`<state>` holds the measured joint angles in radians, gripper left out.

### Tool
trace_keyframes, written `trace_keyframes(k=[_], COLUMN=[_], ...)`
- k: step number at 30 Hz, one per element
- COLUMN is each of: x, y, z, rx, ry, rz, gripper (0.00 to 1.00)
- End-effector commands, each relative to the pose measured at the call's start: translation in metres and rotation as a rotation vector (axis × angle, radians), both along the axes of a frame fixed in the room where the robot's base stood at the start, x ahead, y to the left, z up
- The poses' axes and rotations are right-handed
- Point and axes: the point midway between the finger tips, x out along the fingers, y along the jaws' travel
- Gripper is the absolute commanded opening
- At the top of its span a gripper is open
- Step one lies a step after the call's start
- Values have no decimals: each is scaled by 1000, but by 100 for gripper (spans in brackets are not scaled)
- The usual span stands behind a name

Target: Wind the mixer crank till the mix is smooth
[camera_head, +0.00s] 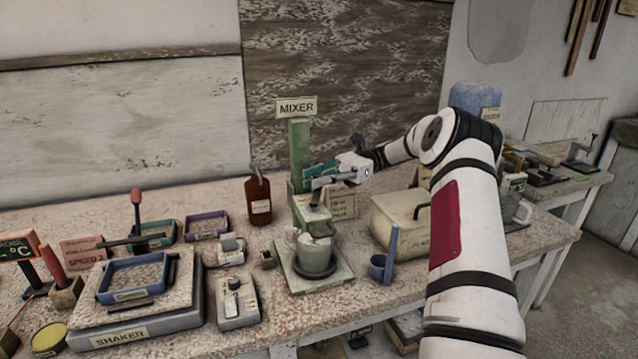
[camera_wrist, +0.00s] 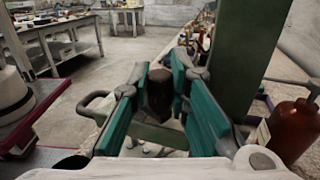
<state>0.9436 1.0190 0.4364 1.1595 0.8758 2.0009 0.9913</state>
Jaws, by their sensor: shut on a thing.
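The green mixer (camera_head: 299,150) stands on the bench under a "MIXER" sign (camera_head: 296,107). A grey pot (camera_head: 316,262) sits on its base, with whitish stuff at its top; how smooth it is cannot be told. My gripper (camera_head: 316,178) is beside the mixer's column, above the pot. In the wrist view my gripper's teal pads (camera_wrist: 160,100) are on both sides of a dark brown crank knob (camera_wrist: 159,92), shut on it. The mixer's green column (camera_wrist: 248,60) rises just right of the pads. The crank arm is mostly hidden.
A brown bottle (camera_head: 258,199) stands left of the mixer. A shaker (camera_head: 140,325) and a small switch box (camera_head: 238,300) are on the left. The bench's front edge is near the mixer base.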

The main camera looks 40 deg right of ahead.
Motion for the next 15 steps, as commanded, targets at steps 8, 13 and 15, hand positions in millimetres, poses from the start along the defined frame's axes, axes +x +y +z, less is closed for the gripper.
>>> trace_keyframes(k=[8, 13, 15], x=[0, 0, 0], y=[1, 1, 1], z=[0, 0, 0], rx=[0, 1, 1], ry=[0, 0, 0], rz=[11, 11, 11], gripper=[0, 0, 28])
